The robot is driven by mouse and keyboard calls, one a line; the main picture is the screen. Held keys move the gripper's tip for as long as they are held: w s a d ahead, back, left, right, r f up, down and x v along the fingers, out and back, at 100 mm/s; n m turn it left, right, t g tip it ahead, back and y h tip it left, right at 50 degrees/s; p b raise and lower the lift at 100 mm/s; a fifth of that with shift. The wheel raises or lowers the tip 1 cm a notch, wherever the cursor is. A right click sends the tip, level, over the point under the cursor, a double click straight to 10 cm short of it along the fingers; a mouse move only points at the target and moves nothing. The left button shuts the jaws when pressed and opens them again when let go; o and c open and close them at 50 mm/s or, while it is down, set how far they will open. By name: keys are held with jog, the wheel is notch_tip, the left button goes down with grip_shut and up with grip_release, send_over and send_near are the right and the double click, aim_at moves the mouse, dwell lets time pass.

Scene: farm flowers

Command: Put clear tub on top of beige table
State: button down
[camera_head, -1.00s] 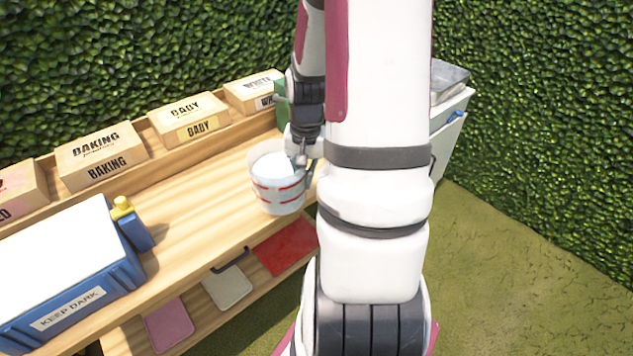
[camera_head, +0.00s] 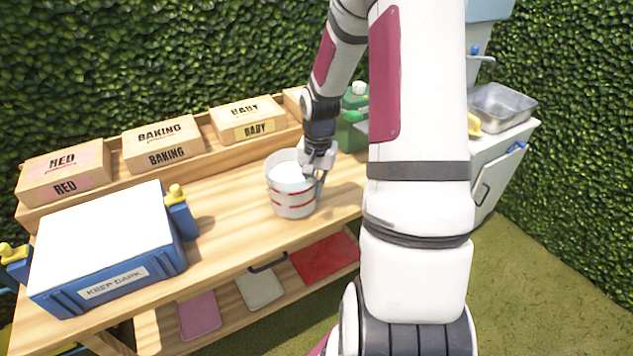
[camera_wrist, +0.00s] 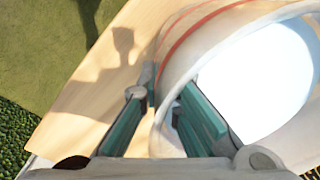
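The clear tub (camera_head: 292,198) is a whitish bucket with red bands and a white inside, upright over the right part of the beige wooden table (camera_head: 225,225). I cannot tell whether its base touches the tabletop. My gripper (camera_head: 318,176) is at the tub's right side. In the wrist view, my gripper (camera_wrist: 165,105) has one teal finger outside the tub (camera_wrist: 190,45) and one inside, with the tub's wall pinched between them. Part of the rim is hidden by the fingers.
A blue KEEP DARK crate (camera_head: 110,283) stands at the table's left, with a yellow-topped blue bottle (camera_head: 180,212) beside it. Labelled boxes (camera_head: 163,146) line the back.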

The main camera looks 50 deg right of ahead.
jog(key=shift+f, duration=0.35)
jog(key=shift+f, duration=0.1)
jog(key=c, duration=1.8)
grip_release()
jog(key=r, duration=0.8)
jog(key=r+p, duration=0.1)
jog(key=r, duration=0.2)
jog(key=shift+s+d+r, duration=0.15)
jog(key=shift+s+r, duration=0.1)
jog(key=shift+r, duration=0.15)
jog(key=s+a+r+n+t+h, duration=0.1)
jog(key=s+a+r+n, duration=0.2)
jog(key=a+r, duration=0.4)
jog(key=s+a+r+n, duration=0.3)
jog(key=a+r, duration=0.3)
jog(key=a, duration=0.2)
jog(key=s+a+r+n+t, duration=0.2)
jog(key=s+a+n, duration=0.4)
jog(key=s+a, duration=0.3)
jog(key=s, duration=0.3)
jog(key=shift+s+a+y, duration=0.25)
jog(key=shift+y, duration=0.15)
